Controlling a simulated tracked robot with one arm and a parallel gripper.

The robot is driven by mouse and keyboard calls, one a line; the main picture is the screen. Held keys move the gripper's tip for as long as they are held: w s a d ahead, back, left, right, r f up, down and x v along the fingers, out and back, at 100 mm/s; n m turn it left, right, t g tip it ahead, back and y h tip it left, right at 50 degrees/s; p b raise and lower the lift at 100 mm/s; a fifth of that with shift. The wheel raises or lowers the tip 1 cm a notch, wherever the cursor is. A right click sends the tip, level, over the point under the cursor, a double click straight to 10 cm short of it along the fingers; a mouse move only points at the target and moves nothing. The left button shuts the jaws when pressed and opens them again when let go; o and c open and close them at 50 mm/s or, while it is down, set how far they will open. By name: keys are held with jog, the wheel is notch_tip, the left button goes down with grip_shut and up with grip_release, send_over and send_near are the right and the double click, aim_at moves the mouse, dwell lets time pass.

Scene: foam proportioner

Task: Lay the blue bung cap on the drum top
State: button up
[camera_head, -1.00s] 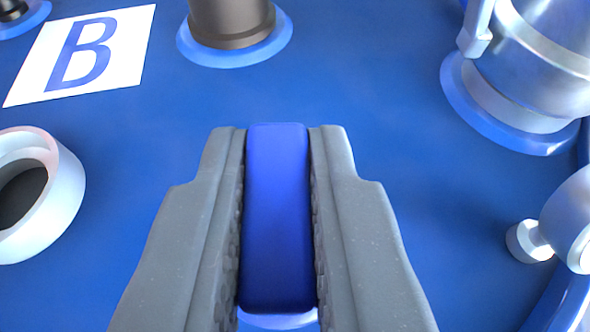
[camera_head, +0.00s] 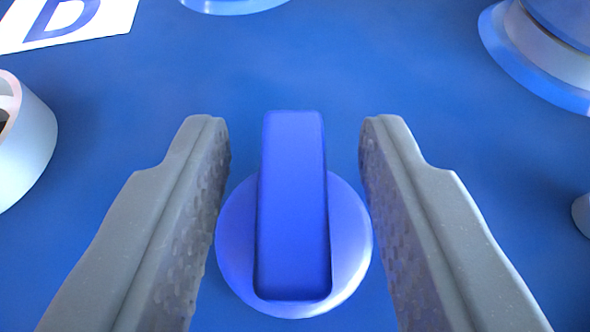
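The blue bung cap (camera_head: 293,205) is in the lower middle of the view, a round blue disc with a raised upright bar across it. It appears to rest on the blue drum top (camera_head: 300,70). My gripper (camera_head: 295,135) is open around the cap's bar, with a clear gap between the bar and each grey finger. The fingers stand to the left and right of the cap. The cap's underside is hidden.
A pale ring-shaped fitting (camera_head: 28,150) stands at the left edge. A white label with a blue letter (camera_head: 105,18) is at the top left. A metal fitting with a blue base (camera_head: 540,50) is at the upper right.

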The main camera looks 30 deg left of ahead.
jog(key=shift+r, duration=0.15)
jog(key=v, duration=1.2)
jog(key=shift+d, duration=0.1)
jog(key=d+r+m+t+h, duration=0.1)
jog(key=d+r+m+h, duration=0.15)
jog(key=d+r, duration=0.6)
jog(key=d+r+m+t+h, duration=0.1)
jog(key=d+r+m+h, duration=0.15)
jog(key=d+r, duration=0.65)
jog(key=s+a+r+m+t+h, duration=0.1)
jog(key=s+a+r, duration=0.1)
jog(key=s+r, duration=0.4)
jog(key=s+a+r+t+h, duration=0.1)
jog(key=s+r, duration=0.5)
jog(key=r, duration=1.1)
jog(key=shift+a+r+m, duration=0.25)
jog(key=shift+a+m, duration=0.15)
